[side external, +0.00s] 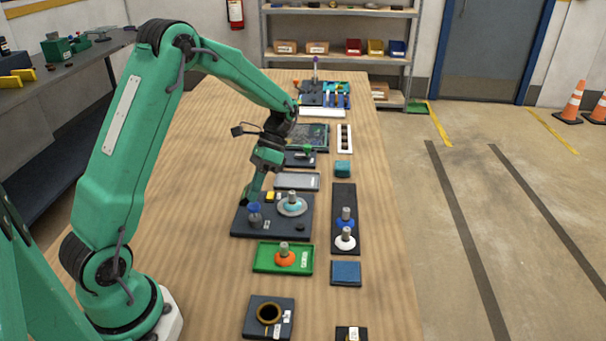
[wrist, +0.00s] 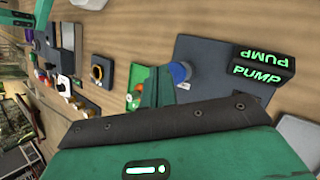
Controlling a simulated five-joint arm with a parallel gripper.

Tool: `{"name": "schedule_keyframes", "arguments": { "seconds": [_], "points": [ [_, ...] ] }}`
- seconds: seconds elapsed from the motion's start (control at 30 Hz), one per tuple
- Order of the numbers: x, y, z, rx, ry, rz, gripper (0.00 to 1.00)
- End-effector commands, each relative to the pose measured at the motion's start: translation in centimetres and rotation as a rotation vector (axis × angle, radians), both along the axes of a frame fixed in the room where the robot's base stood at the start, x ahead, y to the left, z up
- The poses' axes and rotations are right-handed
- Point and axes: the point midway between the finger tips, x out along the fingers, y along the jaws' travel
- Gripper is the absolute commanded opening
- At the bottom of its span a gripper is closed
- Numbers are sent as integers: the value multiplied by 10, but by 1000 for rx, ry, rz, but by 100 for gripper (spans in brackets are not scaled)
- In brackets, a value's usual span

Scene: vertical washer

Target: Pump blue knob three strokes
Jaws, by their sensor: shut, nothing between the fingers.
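A small blue knob (side external: 254,207) stands on a dark square plate (side external: 244,230) in the middle of the table in the side view. A dark block labelled PUMP (wrist: 265,68) stands on the same plate.
A teal-and-white disc with a grey post (side external: 292,206) shares the plate. A dark strip (side external: 344,193) at right holds a blue and a white round piece with posts. A green tray (side external: 262,257) with an orange piece lies in front. Bare wood lies left of the plate.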

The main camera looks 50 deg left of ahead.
Motion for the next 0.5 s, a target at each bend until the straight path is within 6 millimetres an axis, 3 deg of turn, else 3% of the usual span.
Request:
{"name": "schedule_keyframes", "arguments": {
  "seconds": [0.5],
  "points": [
    [0, 0, 5, 0, -1, 0, 0]
  ]
}}
